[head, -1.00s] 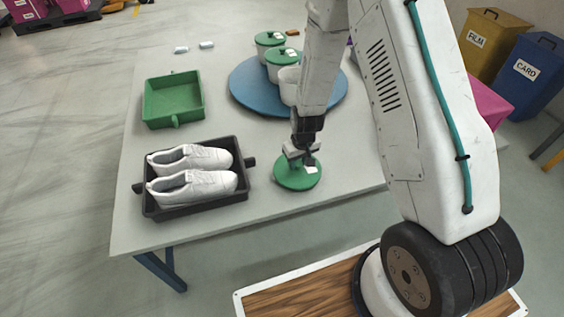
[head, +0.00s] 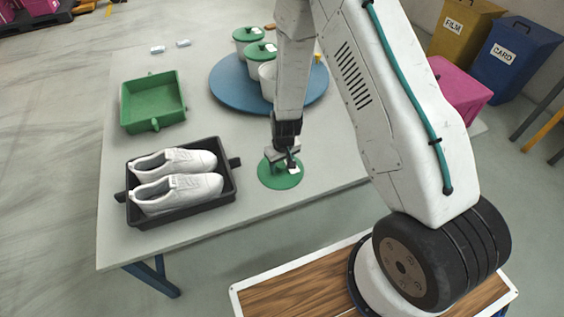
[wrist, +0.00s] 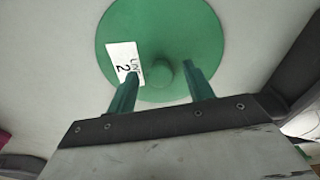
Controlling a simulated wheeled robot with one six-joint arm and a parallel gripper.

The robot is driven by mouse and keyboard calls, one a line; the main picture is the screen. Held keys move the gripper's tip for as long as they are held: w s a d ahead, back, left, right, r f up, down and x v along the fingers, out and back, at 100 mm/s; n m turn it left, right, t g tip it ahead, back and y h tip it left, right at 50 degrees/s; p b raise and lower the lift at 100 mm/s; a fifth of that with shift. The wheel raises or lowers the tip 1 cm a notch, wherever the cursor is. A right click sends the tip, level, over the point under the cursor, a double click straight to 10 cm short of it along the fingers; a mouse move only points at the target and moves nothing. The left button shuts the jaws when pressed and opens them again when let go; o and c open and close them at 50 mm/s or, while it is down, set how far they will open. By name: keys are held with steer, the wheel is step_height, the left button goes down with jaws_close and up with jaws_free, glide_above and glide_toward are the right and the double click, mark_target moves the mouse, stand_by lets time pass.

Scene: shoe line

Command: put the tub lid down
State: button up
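The green tub lid (head: 270,178) lies flat on the grey table, near its front edge and right of the black shoe tray. In the wrist view the round lid (wrist: 200,35) shows a white label marked "LINE 2" and a small central knob (wrist: 165,74). My gripper (head: 287,158) is just above the lid, pointing down. In the wrist view my gripper (wrist: 162,76) is open, with its two green fingers on either side of the knob and a gap at each side.
A black tray (head: 190,205) holds two white shoes. A green tray (head: 153,102) is behind it. A blue round board (head: 228,90) bears an open white tub (head: 267,80) and two green-lidded tubs (head: 262,52). Bare table surrounds the lid.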

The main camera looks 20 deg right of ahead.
steer(key=shift+r, duration=0.1)
step_height(320, 180, up, 12)
steer(key=s, duration=0.2)
step_height(320, 180, up, 11)
glide_above(283, 173)
steer(key=s, duration=0.3)
steer(key=s+d+r, duration=0.2)
steer(key=s+r, duration=0.4)
steer(key=r, duration=0.5)
steer(key=s+r, duration=0.3)
steer(key=s, duration=0.3)
steer(key=s+r+m, duration=0.1)
steer(key=s+r, duration=0.3)
steer(key=s, duration=0.3)
steer(key=s+d+r, duration=0.1)
steer(key=s+r, duration=0.3)
steer(key=s, duration=0.2)
steer(key=shift+s+m, duration=0.3)
steer(key=shift+m, duration=0.1)
steer(key=shift+c, duration=0.2)
